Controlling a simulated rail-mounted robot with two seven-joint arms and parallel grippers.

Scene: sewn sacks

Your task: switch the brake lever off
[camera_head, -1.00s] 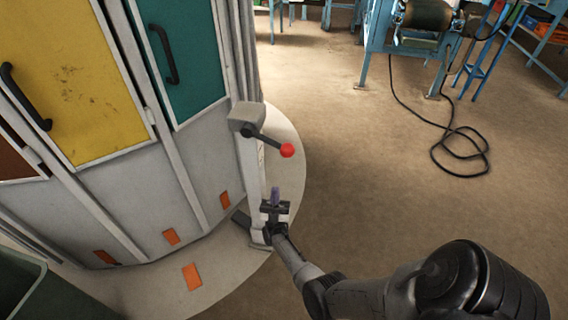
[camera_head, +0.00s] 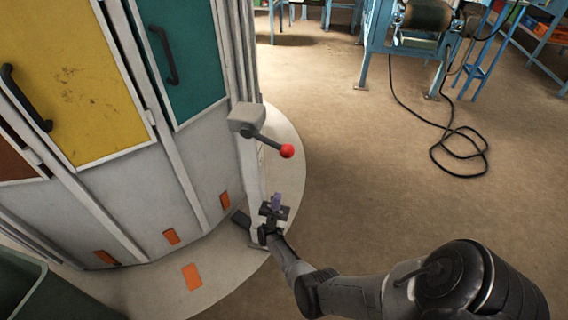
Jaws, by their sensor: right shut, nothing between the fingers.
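The brake lever (camera_head: 268,141) is a dark rod with a red ball knob (camera_head: 287,151) at its end. It comes out of a grey box (camera_head: 246,117) on the post at the cabinet's right edge and slants down to the right. My right gripper (camera_head: 276,201) is below the knob and apart from it, with its purple-grey fingertips pointing up. It is shut and holds nothing. My left gripper does not show.
The cabinet has a yellow door (camera_head: 70,80) and a green door (camera_head: 180,55) with black handles, and stands on a round pale base (camera_head: 284,150). A dark green bin (camera_head: 20,285) is at lower left. A black cable (camera_head: 455,150) lies on open floor at right.

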